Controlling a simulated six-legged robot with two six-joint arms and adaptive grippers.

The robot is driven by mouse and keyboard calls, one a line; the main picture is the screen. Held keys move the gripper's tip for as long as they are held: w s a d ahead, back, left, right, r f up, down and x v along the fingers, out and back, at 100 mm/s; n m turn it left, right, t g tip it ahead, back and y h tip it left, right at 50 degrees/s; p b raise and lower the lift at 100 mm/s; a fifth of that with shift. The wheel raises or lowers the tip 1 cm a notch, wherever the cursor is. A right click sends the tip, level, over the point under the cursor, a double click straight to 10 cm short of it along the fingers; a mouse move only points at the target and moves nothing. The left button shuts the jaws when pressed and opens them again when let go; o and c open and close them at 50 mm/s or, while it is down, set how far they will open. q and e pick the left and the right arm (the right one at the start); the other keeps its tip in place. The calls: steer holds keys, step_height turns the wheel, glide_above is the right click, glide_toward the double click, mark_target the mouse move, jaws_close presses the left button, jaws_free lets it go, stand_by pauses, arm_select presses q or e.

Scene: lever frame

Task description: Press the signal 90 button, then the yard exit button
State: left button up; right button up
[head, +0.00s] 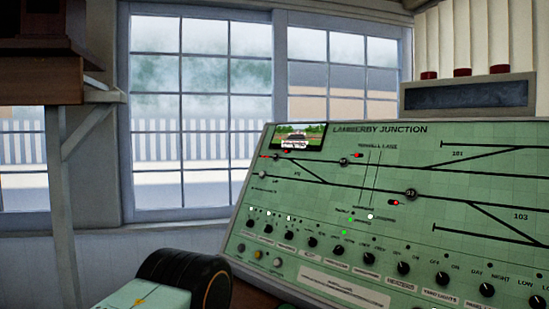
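The green control panel (330,205), headed "Lannerby Junction", fills the right and lower right of the head view and slopes towards me. Black track lines cross it. The labels are too small to tell which is signal 90 or yard exit. Neither gripper is in view.
Several black knobs (403,268) line the panel's lower part. A small picture screen (298,137) is at its top left. A grey box (468,94) with red tops stands behind. Windows (230,100) fill the back wall. A wooden shelf (40,80) is at left.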

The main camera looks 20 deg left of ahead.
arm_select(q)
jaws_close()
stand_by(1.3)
